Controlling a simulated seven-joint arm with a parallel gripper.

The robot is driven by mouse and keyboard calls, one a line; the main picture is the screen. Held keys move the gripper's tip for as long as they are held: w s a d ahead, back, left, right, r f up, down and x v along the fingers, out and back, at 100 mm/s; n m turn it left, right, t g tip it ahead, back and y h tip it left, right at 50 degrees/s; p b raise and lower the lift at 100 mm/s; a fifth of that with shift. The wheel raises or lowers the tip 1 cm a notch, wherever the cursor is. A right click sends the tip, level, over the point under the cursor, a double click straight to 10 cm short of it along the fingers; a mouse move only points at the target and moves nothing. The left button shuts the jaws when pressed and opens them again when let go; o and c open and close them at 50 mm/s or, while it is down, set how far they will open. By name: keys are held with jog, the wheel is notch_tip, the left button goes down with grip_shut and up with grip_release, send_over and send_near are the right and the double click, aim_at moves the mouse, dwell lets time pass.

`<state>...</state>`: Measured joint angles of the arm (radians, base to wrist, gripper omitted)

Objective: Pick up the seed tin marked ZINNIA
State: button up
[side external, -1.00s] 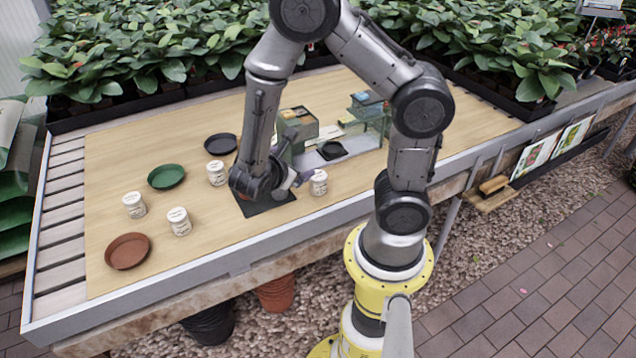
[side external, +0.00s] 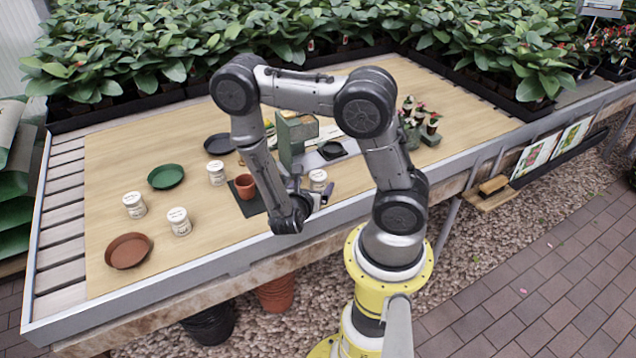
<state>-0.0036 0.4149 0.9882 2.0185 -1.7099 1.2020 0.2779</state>
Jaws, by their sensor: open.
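Several white seed tins stand upright on the wooden bench: one at the left (side external: 134,205), one nearer the front (side external: 179,221), one beside the dark saucer (side external: 216,172), and one on the right (side external: 318,180). Their lettering is too small to read, so I cannot tell which is marked ZINNIA. My gripper (side external: 312,196) is open, low at the bench's front, close to the right-hand tin and partly in front of its lower part. I cannot tell whether it touches that tin.
A terracotta pot (side external: 245,186) stands on a dark mat beside my arm. Green (side external: 166,177), terracotta (side external: 128,251) and dark (side external: 220,144) saucers lie to the left. A green-grey box-like stand (side external: 291,138) and potted plants (side external: 424,120) are behind. Bare bench (side external: 110,165) shows at the left.

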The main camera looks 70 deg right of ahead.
aim_at(318, 174)
jog(key=shift+x, duration=3.35)
jog(key=shift+w+f, duration=0.1)
jog(key=shift+w, duration=0.05)
jog(key=c, duration=1.5)
jog(key=shift+o, duration=0.2)
jog(key=shift+r, duration=0.45)
notch_tip(318, 174, up, 2)
jog(key=shift+r, duration=0.1)
jog(key=s+a+r, duration=0.9)
jog(key=a+r, duration=0.1)
jog(key=a, duration=0.1)
